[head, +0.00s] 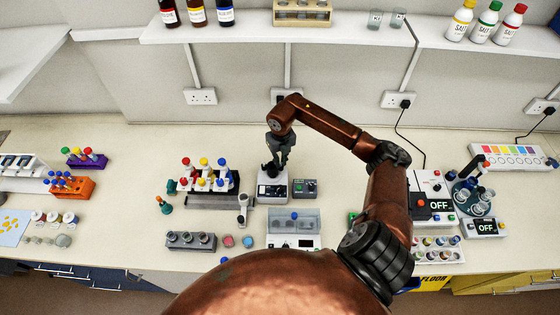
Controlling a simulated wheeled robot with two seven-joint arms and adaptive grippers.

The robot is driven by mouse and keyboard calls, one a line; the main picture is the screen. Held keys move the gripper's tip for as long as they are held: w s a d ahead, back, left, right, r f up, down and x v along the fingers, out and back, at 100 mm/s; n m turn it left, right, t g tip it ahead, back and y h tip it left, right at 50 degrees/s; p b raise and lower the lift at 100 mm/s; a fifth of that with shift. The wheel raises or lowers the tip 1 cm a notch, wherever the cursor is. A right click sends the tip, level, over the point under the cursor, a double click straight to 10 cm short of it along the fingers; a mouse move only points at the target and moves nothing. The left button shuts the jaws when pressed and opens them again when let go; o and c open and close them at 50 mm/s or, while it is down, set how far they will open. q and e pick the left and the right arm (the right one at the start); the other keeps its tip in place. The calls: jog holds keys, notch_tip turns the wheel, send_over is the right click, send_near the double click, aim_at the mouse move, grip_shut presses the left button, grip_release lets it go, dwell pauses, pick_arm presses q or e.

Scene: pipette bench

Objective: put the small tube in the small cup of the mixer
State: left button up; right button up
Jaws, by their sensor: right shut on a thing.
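My right gripper (277,164) points down over the small white mixer (272,192) near the middle of the bench. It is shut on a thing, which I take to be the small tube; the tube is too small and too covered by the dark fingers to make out. The mixer's dark top and small cup are mostly hidden under the fingers. I cannot tell whether the tube is inside the cup or just above it. My left gripper is out of the picture.
A rack of capped tubes (207,200) stands left of the mixer, with a pipette (243,208) between. A grey box (305,188) is close on its right. A white device (294,240) is in front. A shelf (340,37) hangs behind.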

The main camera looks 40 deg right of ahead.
jog(key=o, duration=0.7)
jog(key=shift+r, duration=0.1)
jog(key=r, duration=1.2)
jog(key=shift+s+a, duration=0.2)
jog(key=shift+s, duration=0.1)
